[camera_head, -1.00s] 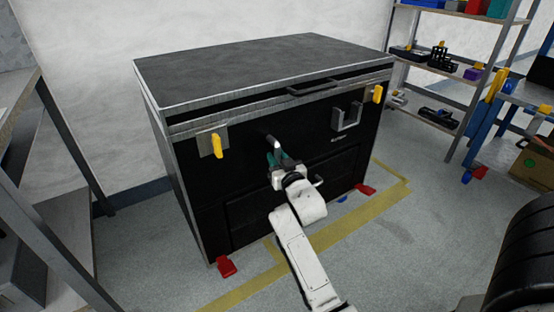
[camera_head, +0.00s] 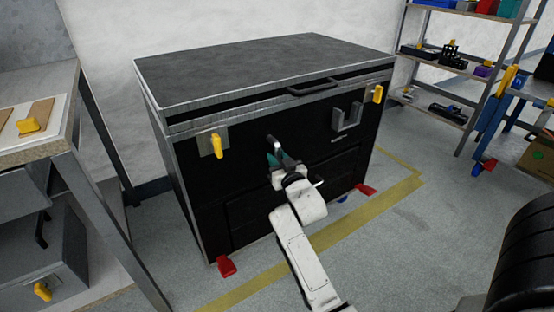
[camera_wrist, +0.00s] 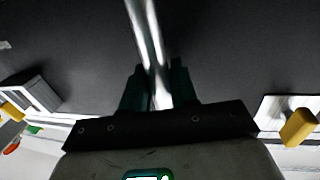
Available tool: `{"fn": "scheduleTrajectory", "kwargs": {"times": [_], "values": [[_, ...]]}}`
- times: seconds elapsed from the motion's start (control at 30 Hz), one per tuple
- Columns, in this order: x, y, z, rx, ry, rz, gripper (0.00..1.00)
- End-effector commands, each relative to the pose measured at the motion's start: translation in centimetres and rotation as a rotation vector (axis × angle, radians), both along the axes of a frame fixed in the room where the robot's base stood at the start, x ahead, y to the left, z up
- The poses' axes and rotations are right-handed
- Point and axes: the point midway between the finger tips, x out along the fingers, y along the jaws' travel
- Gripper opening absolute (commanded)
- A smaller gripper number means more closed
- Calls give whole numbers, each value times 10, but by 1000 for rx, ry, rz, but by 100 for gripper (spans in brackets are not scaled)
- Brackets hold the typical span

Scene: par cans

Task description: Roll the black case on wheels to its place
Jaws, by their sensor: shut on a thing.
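The black case on wheels (camera_head: 262,150) stands upright against the pale wall, with metal edging, a closed dark lid and red pedals at its bottom corners. Yellow latches sit on its front, one at the left (camera_head: 216,145) and one at the right. My gripper (camera_head: 275,158) is at the middle of the case's front, its teal fingers closed around a bar handle (camera_head: 271,141). The wrist view shows the shiny bar (camera_wrist: 148,40) between the two fingers (camera_wrist: 155,88). A yellow floor line (camera_head: 340,237) runs in front of the case and turns at the right. The case's far side is hidden.
A bench with drawers (camera_head: 60,150) stands close on the left. An open shelf rack (camera_head: 440,66) with small items is at the back right, and a blue-legged table (camera_head: 500,110) with a cardboard box is at the right. Grey floor is clear in front.

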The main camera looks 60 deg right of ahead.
Motion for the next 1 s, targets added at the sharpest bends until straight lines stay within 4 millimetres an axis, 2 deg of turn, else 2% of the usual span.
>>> {"fn": "scheduleTrajectory", "kwargs": {"times": [0.4,0.43,0.57,0.6,0.87,1.0], "values": [[3,2,1,-1,-2,6,0],[3,2,1,-1,-2,6,31],[3,2,1,-1,-2,5,43],[2,2,1,0,-1,4,46],[0,2,0,0,0,2,46],[-8,9,-2,0,3,3,46]]}}
